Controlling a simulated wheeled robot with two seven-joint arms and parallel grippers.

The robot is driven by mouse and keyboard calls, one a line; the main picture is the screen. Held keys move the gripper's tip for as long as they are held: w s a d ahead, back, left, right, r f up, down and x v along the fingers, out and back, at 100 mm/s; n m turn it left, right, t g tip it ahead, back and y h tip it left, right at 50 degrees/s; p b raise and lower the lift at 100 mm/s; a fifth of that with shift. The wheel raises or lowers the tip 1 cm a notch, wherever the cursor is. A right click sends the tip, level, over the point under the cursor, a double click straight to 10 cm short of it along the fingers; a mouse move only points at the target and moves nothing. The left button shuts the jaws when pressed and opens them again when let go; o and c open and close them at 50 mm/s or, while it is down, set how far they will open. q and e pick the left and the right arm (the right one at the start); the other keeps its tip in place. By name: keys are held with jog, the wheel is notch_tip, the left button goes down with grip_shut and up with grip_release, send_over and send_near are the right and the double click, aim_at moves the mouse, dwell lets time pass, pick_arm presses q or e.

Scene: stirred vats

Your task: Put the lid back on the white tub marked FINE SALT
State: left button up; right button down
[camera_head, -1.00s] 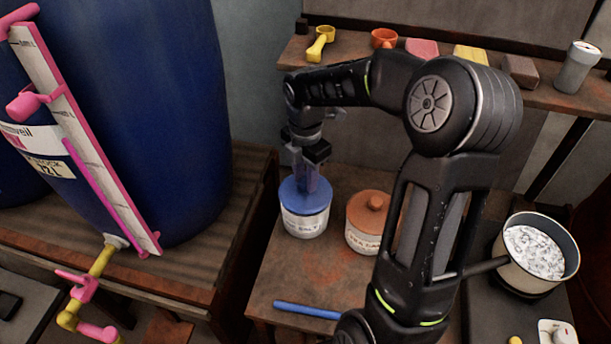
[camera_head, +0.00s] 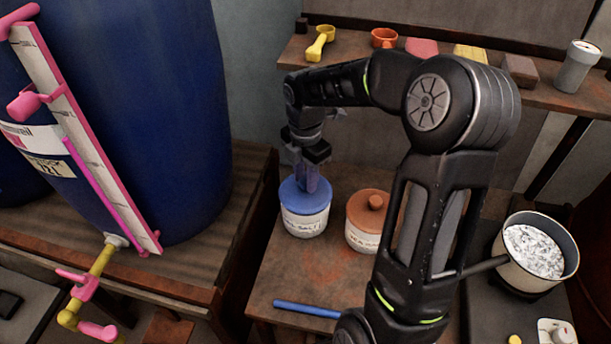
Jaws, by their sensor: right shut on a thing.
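The white tub (camera_head: 305,222) stands upright on the small wooden table, its label too blurred to read now. A blue lid (camera_head: 290,201) sits on top of the tub and looks level with its rim. My right gripper (camera_head: 311,184) points down over the lid and is shut on it, at the middle where a knob would be; the fingers hide that part. I cannot tell whether the lid is fully seated. My left gripper does not show.
A second white tub with an orange lid (camera_head: 370,210) stands close on the right, partly behind my arm. A blue bar (camera_head: 307,309) lies at the table's front. A pan of white pieces (camera_head: 534,252) is at right. A large blue barrel (camera_head: 170,120) stands at left.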

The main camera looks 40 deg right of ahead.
dwell(0.4)
jog(key=c, duration=1)
grip_release()
jog(key=shift+o, duration=0.4)
jog(key=o, duration=0.4)
jog(key=shift+r+p, duration=3)
jog(key=shift+r, duration=0.5)
jog(key=shift+c, duration=0.2)
